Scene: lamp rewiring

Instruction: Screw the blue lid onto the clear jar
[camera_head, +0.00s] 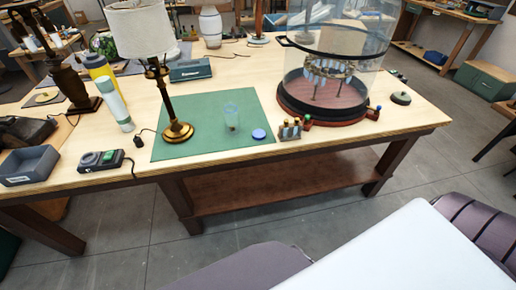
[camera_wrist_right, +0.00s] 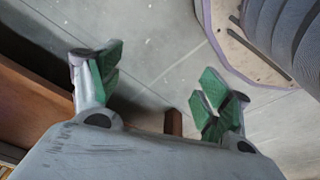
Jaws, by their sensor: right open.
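A clear jar (camera_head: 231,116) stands upright on the green mat (camera_head: 185,142) in the head view. A small dark thing shows low inside it. The blue lid (camera_head: 259,134) lies flat on the mat just right of the jar, apart from it. My right gripper (camera_wrist_right: 160,85) shows in the right wrist view with its green-padded fingers wide apart and nothing between them. It is above the floor, away from the jar and lid, which that view does not show. My left gripper is in neither view.
A brass lamp (camera_head: 178,128) with a white shade stands on the mat left of the jar. A big glass dome on a red base (camera_head: 325,117) stands to the right. Small bottles in a holder (camera_head: 289,131) sit right of the lid. The mat's front is clear.

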